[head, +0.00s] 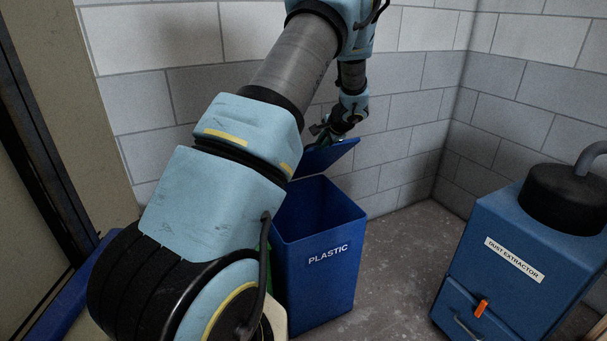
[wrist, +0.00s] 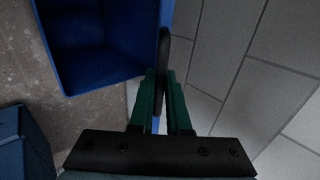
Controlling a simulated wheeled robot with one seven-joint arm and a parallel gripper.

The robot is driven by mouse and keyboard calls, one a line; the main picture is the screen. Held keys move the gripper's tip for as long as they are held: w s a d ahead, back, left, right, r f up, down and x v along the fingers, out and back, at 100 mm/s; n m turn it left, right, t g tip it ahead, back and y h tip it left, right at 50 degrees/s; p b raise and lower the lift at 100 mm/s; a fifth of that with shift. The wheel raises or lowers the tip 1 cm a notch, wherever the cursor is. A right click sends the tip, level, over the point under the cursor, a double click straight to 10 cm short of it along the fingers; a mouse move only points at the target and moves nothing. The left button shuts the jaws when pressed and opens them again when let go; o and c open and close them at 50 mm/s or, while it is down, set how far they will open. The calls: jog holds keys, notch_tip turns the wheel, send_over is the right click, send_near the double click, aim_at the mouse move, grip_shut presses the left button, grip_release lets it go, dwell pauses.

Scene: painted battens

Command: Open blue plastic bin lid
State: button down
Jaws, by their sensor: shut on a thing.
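The blue bin (head: 318,275) marked PLASTIC stands near the wall with its dark inside exposed; its open top (wrist: 95,45) also shows in the wrist view. Its blue lid (head: 328,157) is raised and tilted at the back of the bin, partly hidden by my arm. My gripper (head: 322,132) is at the lid's upper part. In the wrist view, the green fingers of my gripper (wrist: 164,80) are shut on a dark handle (wrist: 164,48), with a strip of blue lid showing below. My arm hides the bin's left side.
A blue dust extractor (head: 520,255) with a black top and grey hose stands at the right. Pale block walls (head: 410,75) close in behind the bin. Bare concrete floor (head: 405,245) lies between bin and extractor. A dark upright frame (head: 40,140) is at the left.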

jog(key=shift+g, duration=0.5)
jog(key=w+r+p, duration=0.1)
jog(key=p, duration=0.2)
jog(key=w+a+r+p, duration=0.1)
jog(key=p, duration=0.2)
jog(key=w+r+p, duration=0.1)
jog(key=r+p, duration=0.1)
jog(key=p, duration=0.2)
jog(key=shift+w+a, duration=0.3)
jog(key=shift+a, duration=0.1)
jog(key=w+p, duration=0.1)
jog(key=w+a+r+p, duration=0.1)
jog(key=shift+h+p, duration=0.3)
jog(key=shift+w+r, duration=0.1)
jog(key=shift+w, duration=0.05)
jog(key=w+a+r+g, duration=0.2)
jog(key=w+a+r, duration=0.1)
jog(key=w, duration=0.3)
jog(key=shift+w+r+h, duration=0.2)
jog(key=shift+r+h, duration=0.1)
jog(key=shift+h, duration=0.1)
jog(key=shift+r, duration=0.1)
